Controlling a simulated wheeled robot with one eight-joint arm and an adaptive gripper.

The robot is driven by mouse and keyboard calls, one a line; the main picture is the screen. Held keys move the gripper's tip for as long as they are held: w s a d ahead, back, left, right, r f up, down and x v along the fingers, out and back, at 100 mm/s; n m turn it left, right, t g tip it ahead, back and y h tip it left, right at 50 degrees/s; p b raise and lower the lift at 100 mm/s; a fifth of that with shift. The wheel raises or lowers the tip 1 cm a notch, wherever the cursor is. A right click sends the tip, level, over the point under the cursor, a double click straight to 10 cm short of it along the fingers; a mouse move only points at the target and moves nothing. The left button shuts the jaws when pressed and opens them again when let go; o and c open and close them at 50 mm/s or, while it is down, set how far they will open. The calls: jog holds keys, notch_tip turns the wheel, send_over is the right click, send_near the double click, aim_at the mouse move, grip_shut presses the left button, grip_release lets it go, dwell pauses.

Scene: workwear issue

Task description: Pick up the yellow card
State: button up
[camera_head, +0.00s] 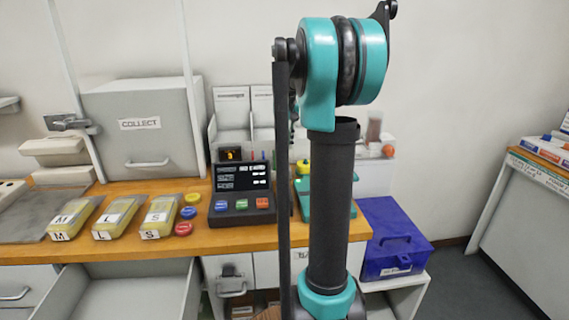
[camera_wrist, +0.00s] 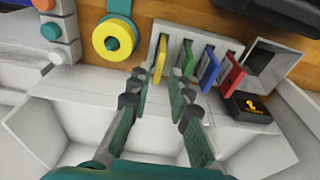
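The yellow card (camera_wrist: 160,56) stands upright in a pale slotted rack (camera_wrist: 151,52) in the wrist view, at the left end of a row. Beside it stand a green card (camera_wrist: 188,58), a blue card (camera_wrist: 209,68) and a red card (camera_wrist: 233,76). My gripper (camera_wrist: 158,84) is open, its two fingers apart with nothing between them. The fingertips show just below the yellow card and the green card in the picture; the remaining distance is hard to judge. In the head view my arm hides my gripper, and I cannot make out the card.
A yellow ring with a teal centre (camera_wrist: 115,39) lies left of the rack. A black box with an orange mark (camera_wrist: 248,106) is at the right. In the head view, packets (camera_head: 118,216) and a button console (camera_head: 242,195) stand on the wooden counter (camera_head: 210,240); an open drawer (camera_head: 125,293) is below.

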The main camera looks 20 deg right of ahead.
aim_at(285, 152)
jog(key=shift+w+d+f, duration=0.1)
jog(key=shift+w+f, duration=0.15)
jog(key=shift+f, duration=0.95)
jog(key=shift+w+f, duration=0.2)
jog(key=shift+f, duration=1)
jog(key=shift+w+d+f, duration=0.1)
jog(key=shift+w+f, duration=0.15)
jog(key=shift+f, duration=0.95)
grip_shut()
